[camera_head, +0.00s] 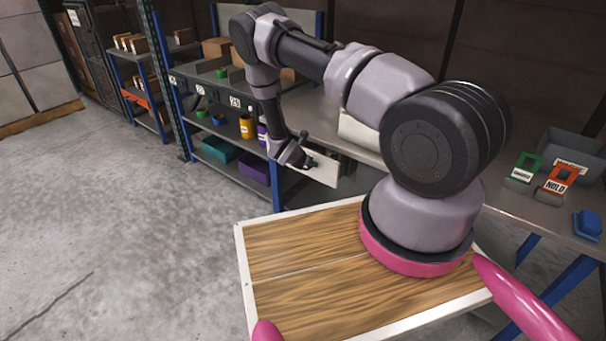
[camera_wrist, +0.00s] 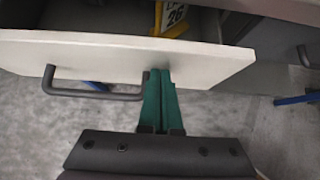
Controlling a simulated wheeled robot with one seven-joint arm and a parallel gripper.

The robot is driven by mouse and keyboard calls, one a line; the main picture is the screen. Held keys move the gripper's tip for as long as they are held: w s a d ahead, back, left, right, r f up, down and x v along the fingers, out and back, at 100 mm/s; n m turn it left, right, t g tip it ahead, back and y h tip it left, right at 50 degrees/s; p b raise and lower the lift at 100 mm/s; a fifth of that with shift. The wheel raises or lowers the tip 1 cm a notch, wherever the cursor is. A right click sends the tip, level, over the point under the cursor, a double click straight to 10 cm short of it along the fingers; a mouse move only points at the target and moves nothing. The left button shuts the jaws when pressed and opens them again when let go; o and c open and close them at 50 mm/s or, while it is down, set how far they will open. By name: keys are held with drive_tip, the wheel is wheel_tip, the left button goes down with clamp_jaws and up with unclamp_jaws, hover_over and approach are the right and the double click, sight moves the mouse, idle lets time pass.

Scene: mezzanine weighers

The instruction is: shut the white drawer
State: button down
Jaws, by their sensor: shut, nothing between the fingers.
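The white drawer (camera_wrist: 200,60) stands partly open in the wrist view. Its front panel faces me and has a dark bar handle (camera_wrist: 95,92) left of my fingers. My gripper (camera_wrist: 160,72) has its green fingers together, with the tips at the lower part of the drawer front, right of the handle. The tips overlap the panel in view; I cannot tell for sure if they touch it. In the head view the drawer front (camera_head: 322,172) sticks out under the bench, with my gripper (camera_head: 312,163) at its face.
A yellow item with a "26" label (camera_wrist: 172,18) lies inside the drawer. In the head view, shelves left of the drawer hold a teal bin (camera_head: 216,149), a purple bin (camera_head: 253,168) and a yellow container (camera_head: 247,127). The floor at left is clear.

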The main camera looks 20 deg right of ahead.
sight(328, 155)
drive_tip(key=w+d, duration=0.1)
drive_tip(key=d, duration=0.1)
drive_tip(key=w+d, duration=0.3)
drive_tip(key=d, duration=0.1)
drive_tip(key=shift+w+d, duration=0.35)
drive_tip(key=shift+w+d+r, duration=0.1)
drive_tip(key=shift+w+d, duration=0.05)
drive_tip(key=shift+d, duration=0.05)
